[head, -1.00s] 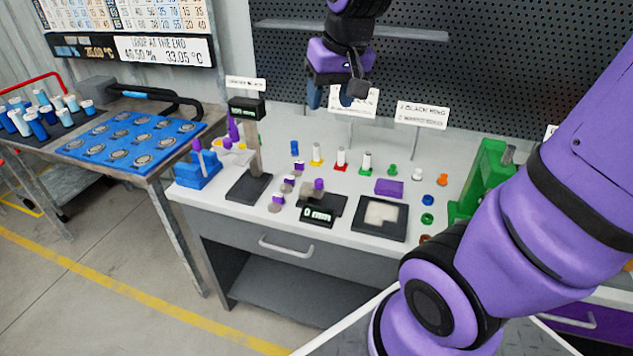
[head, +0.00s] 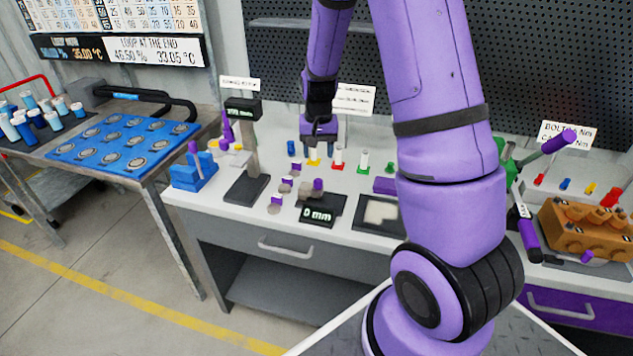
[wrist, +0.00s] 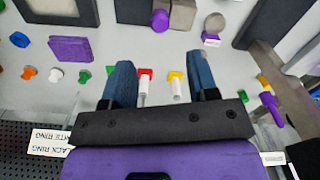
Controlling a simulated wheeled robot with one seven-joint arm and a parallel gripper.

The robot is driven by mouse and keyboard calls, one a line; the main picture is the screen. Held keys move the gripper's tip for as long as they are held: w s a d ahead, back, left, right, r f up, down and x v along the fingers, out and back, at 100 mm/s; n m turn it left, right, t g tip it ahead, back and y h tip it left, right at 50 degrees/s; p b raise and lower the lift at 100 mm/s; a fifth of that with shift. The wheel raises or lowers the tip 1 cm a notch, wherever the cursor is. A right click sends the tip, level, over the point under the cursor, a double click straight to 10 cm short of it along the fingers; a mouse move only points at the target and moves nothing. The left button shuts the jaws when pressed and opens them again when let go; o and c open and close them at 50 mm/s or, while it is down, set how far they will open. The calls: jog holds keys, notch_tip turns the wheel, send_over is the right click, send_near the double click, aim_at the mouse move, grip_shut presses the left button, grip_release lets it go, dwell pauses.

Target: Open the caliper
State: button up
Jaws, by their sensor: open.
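The device with a "0 mm" display, which looks like the caliper (head: 317,214), lies on the white bench top. It has a dark body, a grey block and a purple knob (head: 318,185). In the wrist view, part of its dark body shows at the top edge, with the purple knob (wrist: 160,19) and grey block (wrist: 182,14). My gripper (head: 319,140) is above the back of the bench, behind the caliper and apart from it. In the wrist view my gripper (wrist: 160,75) has its two blue fingers spread, with nothing held between them.
A tall gauge stand (head: 248,160) is left of the caliper; a black-framed tray (head: 375,228) is to its right. Small coloured pins, rings and a purple block (head: 384,185) are around and behind. A pegboard (head: 280,60) and label signs rise at the back.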

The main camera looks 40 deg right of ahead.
aim_at(318, 180)
notch_tip(318, 180, down, 11)
jog(key=shift+f, duration=0.1)
dwell(0.5)
